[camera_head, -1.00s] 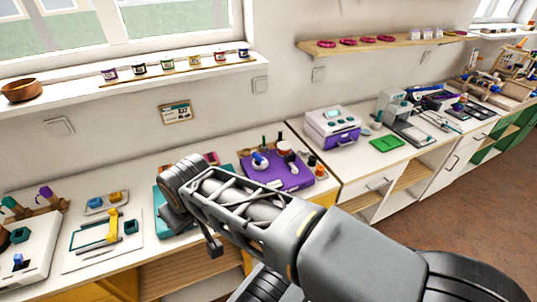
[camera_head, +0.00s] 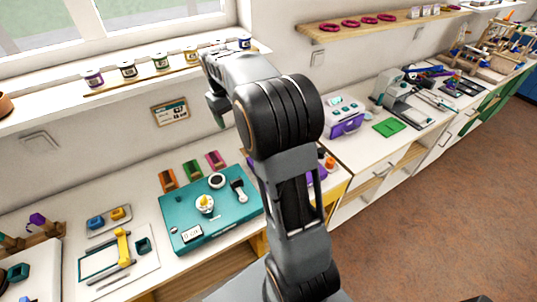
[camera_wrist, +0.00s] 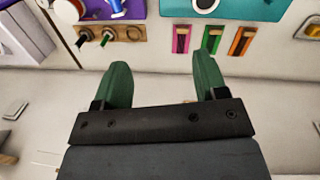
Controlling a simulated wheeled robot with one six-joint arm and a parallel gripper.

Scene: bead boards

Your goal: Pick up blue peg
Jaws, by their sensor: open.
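A small blue piece (camera_head: 95,222) sits beside a yellow piece (camera_head: 118,213) in a small tray at the left of the counter. In the wrist view, part of another blue piece (camera_wrist: 85,5) shows at the top left edge, on the purple board (camera_wrist: 137,8). I cannot tell which of these is the blue peg. My gripper (camera_head: 216,112) is raised above the counter near the window sill, its green fingers partly hidden by the arm. In the wrist view my gripper (camera_wrist: 162,75) is open, with nothing between its two green fingers.
A teal board (camera_head: 225,225) lies mid-counter, with orange (camera_head: 168,180), green (camera_head: 192,169) and pink (camera_head: 215,160) blocks behind it. Several jars line the window sill (camera_head: 60,105). My arm hides most of the purple board in the head view. A green mat (camera_head: 389,127) lies right.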

